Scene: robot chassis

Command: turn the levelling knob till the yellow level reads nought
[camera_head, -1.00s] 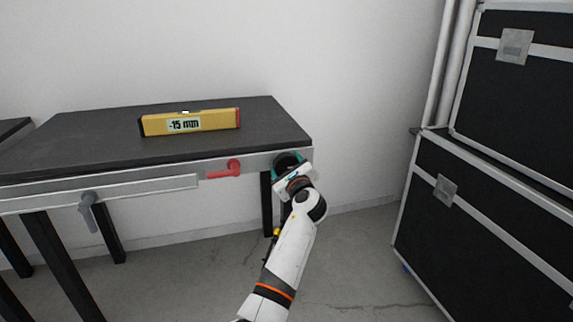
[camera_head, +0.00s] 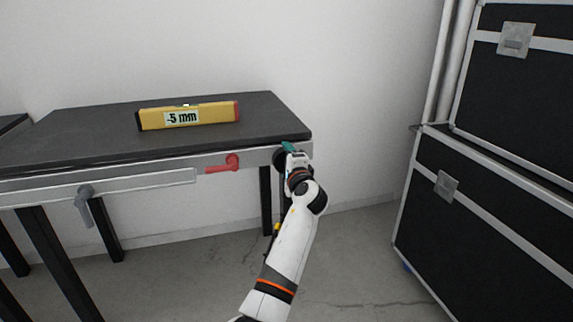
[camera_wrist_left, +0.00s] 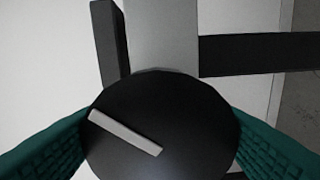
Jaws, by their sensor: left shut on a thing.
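The yellow level (camera_head: 215,114) lies on the dark table top (camera_head: 75,130). Its display reads -5 mm. The levelling knob (camera_head: 279,158) is a round black knob at the right end of the table's front rail, partly hidden by my gripper. In the left wrist view the knob (camera_wrist_left: 190,110) shows as a black disc with a pale bar mark slanting down to the right. My left gripper (camera_head: 287,147), with teal finger pads, is shut on the knob, one pad on each side of it in the wrist view. My right gripper is in neither view.
A red lever handle (camera_head: 224,165) and a grey lever handle (camera_head: 87,203) stick out from the table's front rail (camera_head: 140,180), left of the knob. Black flight cases (camera_head: 490,235) are stacked at the right. Bare floor lies between the table and the cases.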

